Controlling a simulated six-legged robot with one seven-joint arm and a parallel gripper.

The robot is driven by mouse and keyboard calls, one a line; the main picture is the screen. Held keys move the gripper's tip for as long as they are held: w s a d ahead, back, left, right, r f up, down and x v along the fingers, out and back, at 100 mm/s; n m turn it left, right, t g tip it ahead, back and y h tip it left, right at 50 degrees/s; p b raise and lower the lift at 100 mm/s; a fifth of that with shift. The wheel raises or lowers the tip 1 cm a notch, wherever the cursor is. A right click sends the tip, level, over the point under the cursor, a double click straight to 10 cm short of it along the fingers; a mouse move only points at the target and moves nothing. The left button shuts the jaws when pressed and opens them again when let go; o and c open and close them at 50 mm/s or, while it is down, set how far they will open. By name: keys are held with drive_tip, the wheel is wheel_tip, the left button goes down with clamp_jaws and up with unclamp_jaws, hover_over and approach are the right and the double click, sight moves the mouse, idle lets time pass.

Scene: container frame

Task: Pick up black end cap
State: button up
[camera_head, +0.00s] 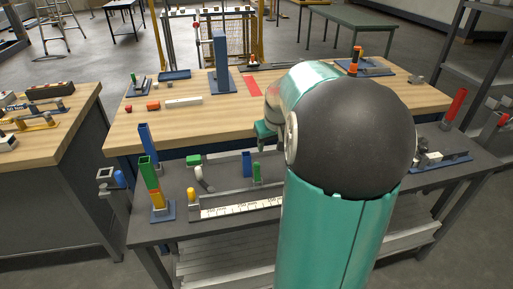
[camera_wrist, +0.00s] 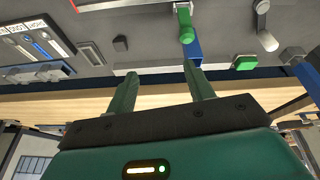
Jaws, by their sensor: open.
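A small dark block (camera_wrist: 120,43), which looks like the black end cap, lies on the grey surface in the upper left of the wrist view. In the head view I cannot make it out; my own arm covers that part. My gripper (camera_wrist: 160,69) is open, its two green fingers spread apart with nothing held. The dark block is beyond the left finger's tip in the wrist view, apart from it.
A blue block (camera_wrist: 194,50) and a green peg (camera_wrist: 186,25) are near the right finger. A green block (camera_wrist: 245,63) and a grey-white bent piece (camera_wrist: 267,38) lie further right. A labelled board (camera_wrist: 35,42) is at left. A tall blue post (camera_head: 221,62) stands on the wooden table.

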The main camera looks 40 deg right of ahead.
drive_tip(key=s+d+f+m, duration=0.1)
drive_tip(key=s+d+f, duration=0.25)
drive_tip(key=d, duration=0.65)
drive_tip(key=x, duration=0.8)
drive_tip(key=shift+w+a, duration=0.15)
drive_tip(key=shift+x, duration=2.8)
drive_tip(key=shift+a, duration=0.1)
drive_tip(key=c, duration=1)
